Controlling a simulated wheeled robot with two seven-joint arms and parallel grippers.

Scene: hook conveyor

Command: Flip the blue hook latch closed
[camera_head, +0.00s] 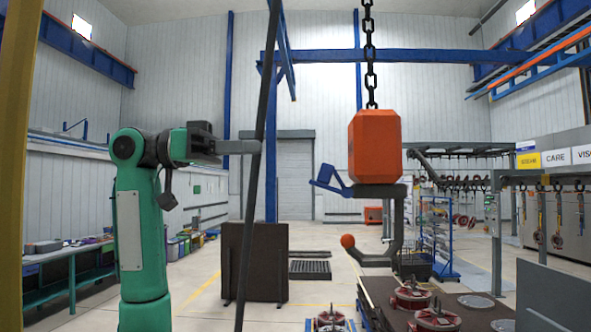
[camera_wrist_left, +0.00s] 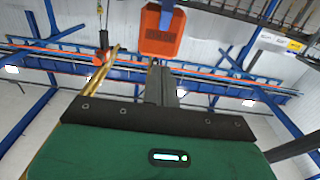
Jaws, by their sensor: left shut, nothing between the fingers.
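The blue hook latch (camera_head: 330,180) sticks out to the left from the lower side of the orange block (camera_head: 374,147), tilted, with its free end up and away from the hook tip. The dark hook (camera_head: 396,225) hangs below the block and curves left to an orange ball (camera_head: 348,240) at its tip. My left gripper (camera_head: 257,147) is shut and empty, to the left of the latch and slightly higher, with a gap between. In the left wrist view the shut fingers (camera_wrist_left: 161,85) point toward the orange block (camera_wrist_left: 160,38). My right gripper is not in view.
A black chain (camera_head: 370,60) holds the block from above. A thin dark bar (camera_head: 252,215) slants down close by the left fingertips in the picture. A brown table (camera_head: 455,312) with red wheel-like parts stands at lower right. The floor below the latch looks partly clear.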

